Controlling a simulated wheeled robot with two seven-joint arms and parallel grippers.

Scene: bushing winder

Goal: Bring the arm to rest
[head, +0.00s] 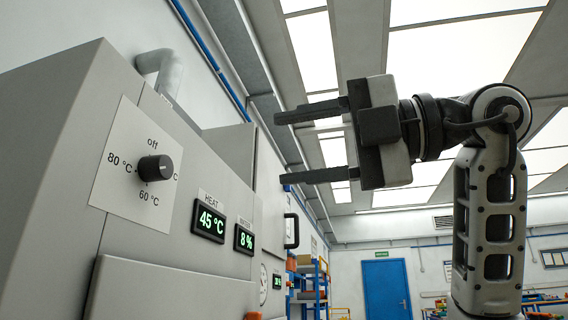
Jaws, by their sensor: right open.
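My right gripper (312,144) is raised in the upper middle of the head view, coming in from the right. Its two dark fingers point left and stand apart, with nothing between them. In the picture the fingertips lie to the right of the grey machine's front, and no contact shows. The right arm (488,215) rises from the lower right and bends at the top toward the gripper. My left gripper is not in view.
The grey machine (60,150) fills the left side. Its black knob (156,168) sits on a white plate marked off, 80 °C and 60 °C. Displays read 45 °C (208,221) and 8 % (244,240). A black handle (291,231), blue shelving (308,285) and a blue door (387,288) stand beyond.

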